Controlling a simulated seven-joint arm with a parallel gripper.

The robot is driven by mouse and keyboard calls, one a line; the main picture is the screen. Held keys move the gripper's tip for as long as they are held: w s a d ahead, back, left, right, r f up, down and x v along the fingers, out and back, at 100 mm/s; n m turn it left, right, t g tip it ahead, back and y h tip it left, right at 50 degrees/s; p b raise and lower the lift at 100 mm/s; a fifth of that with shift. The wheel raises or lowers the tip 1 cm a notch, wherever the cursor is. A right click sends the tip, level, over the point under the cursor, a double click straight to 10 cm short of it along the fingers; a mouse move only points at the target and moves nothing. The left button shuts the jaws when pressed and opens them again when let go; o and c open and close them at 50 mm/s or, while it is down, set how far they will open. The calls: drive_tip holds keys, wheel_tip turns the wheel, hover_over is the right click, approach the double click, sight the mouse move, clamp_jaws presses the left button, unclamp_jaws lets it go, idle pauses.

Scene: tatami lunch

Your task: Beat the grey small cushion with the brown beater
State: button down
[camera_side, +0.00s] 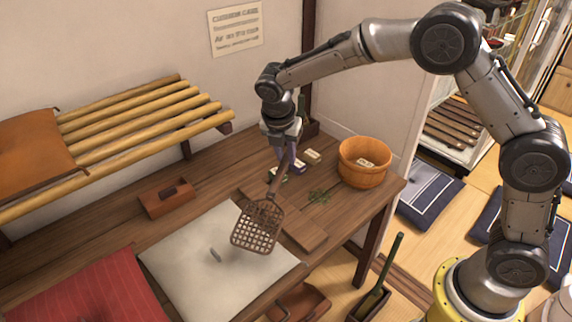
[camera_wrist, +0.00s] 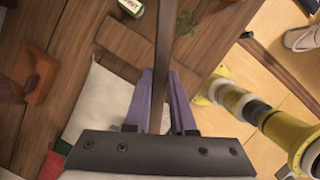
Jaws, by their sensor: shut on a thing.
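The brown beater (camera_side: 258,226) has a lattice head and hangs tilted from my gripper (camera_side: 286,166). Its head overlaps the right part of the grey small cushion (camera_side: 190,262) in the side view; I cannot tell whether they touch. The cushion is pale, lies flat on the wooden table and has a small grey tuft in its middle. In the wrist view my gripper's purple fingers (camera_wrist: 164,100) are closed around the beater's handle (camera_wrist: 163,40), which runs out of the top of the picture. The pale cushion (camera_wrist: 98,108) shows at the left of the fingers there.
A red cushion (camera_side: 90,292) lies left of the grey one. A wooden block with a handle (camera_side: 167,198) stands behind. A wooden tub (camera_side: 364,164) and a flat board (camera_side: 304,230) are at the right. A slatted rack (camera_side: 140,122) with an orange cushion (camera_side: 34,155) overhangs the back left.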

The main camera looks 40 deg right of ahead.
wheel_tip(320, 180, down, 11)
wheel_tip(320, 180, up, 11)
drive_tip(key=shift+r, duration=0.1)
drive_tip(key=shift+w+a, duration=0.1)
drive_tip(key=w+a+n+t, duration=0.1)
drive_tip(key=w+a+n, duration=0.1)
drive_tip(key=a, duration=1.7)
drive_tip(key=shift+w+a+f+n+t, duration=0.3)
drive_tip(key=shift+a+n, duration=0.05)
drive_tip(key=shift+n, duration=0.25)
